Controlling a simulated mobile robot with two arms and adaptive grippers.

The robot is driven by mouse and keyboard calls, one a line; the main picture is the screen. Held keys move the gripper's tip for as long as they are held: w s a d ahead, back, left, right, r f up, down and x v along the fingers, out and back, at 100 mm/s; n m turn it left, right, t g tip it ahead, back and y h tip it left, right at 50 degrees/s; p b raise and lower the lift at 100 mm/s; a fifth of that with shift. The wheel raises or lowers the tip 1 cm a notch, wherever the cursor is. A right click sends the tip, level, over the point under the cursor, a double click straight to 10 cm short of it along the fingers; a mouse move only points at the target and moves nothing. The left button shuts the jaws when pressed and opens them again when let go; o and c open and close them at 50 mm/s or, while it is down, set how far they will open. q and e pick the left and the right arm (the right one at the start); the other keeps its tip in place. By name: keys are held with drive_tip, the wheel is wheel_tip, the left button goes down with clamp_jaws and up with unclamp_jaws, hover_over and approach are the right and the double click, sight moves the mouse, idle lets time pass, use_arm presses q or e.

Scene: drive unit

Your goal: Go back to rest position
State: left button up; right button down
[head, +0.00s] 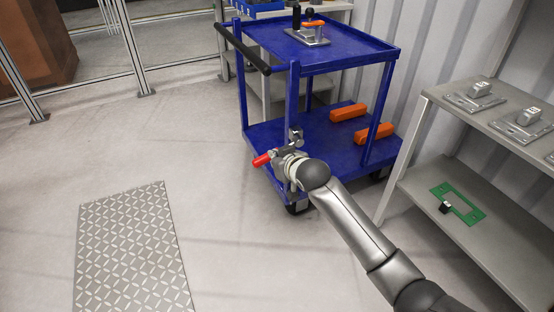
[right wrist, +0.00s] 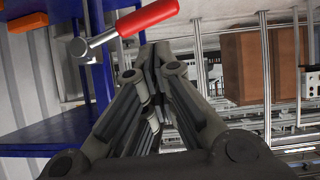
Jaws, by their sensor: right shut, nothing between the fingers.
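My right gripper (head: 296,137) is in front of the blue cart's near post in the head view, with my arm reaching in from the lower right. In the right wrist view its fingers (right wrist: 150,62) come together and are shut, with nothing between them. A red handle (head: 262,160) on a metal fitting shows just left of my right gripper. In the right wrist view the red handle (right wrist: 148,17) lies across the top, beyond the fingers. I cannot tell whether the gripper touches it. My left gripper is not in view.
The blue cart (head: 262,134) stands close behind my right gripper, with orange parts (head: 348,112) on its lower shelf. A grey shelf unit (head: 407,192) stands at the right, holding metal parts and a green frame (head: 467,207). The floor at left is clear around a patterned metal plate (head: 130,245).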

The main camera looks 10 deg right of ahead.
drive_tip(key=shift+s+r, duration=0.1)
drive_tip(key=shift+s, duration=0.2)
idle(0.4)
